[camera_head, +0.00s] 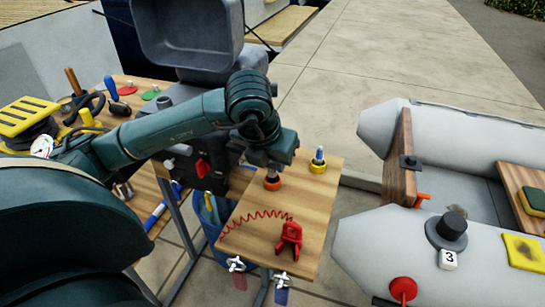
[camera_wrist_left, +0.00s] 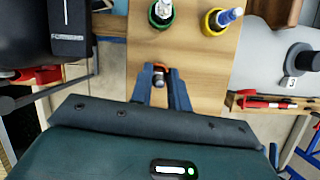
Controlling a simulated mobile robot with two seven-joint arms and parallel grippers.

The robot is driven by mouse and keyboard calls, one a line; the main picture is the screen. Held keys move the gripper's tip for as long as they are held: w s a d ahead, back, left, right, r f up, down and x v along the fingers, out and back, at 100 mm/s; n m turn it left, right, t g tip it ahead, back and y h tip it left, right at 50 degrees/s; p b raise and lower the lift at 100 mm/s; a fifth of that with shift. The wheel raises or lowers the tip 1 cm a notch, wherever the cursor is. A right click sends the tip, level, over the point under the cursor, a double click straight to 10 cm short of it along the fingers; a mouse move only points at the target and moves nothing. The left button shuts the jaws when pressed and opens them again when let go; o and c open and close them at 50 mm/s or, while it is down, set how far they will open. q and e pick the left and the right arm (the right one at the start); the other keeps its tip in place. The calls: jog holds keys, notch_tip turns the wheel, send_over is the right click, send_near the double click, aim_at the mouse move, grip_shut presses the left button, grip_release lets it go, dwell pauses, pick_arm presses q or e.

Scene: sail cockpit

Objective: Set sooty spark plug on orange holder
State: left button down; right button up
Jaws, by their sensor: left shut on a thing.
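My left gripper (camera_head: 275,162) is shut on the sooty spark plug (camera_head: 272,174), which points down from the fingers and is mostly hidden by them. The orange holder (camera_head: 272,184) is on the wooden table directly below; the plug's lower end is at its opening, and I cannot tell whether it rests inside. In the left wrist view the left gripper (camera_wrist_left: 159,82) has the dark plug between its fingertips, with a bit of orange there. My right gripper is not in view.
A yellow holder (camera_head: 318,167) with a blue-tipped plug stands right of the gripper. A green holder (camera_wrist_left: 162,14) with a white plug shows in the wrist view. A red clip (camera_head: 290,238) with a coiled cord lies near the table's front. A grey inflatable boat (camera_head: 385,255) is at right.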

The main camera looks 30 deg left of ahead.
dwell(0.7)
pick_arm(q)
jog(key=shift+w, duration=0.1)
jog(key=shift+b, duration=0.45)
dwell(0.5)
jog(key=shift+f+b, duration=0.55)
jog(key=c, duration=1.6)
grip_release()
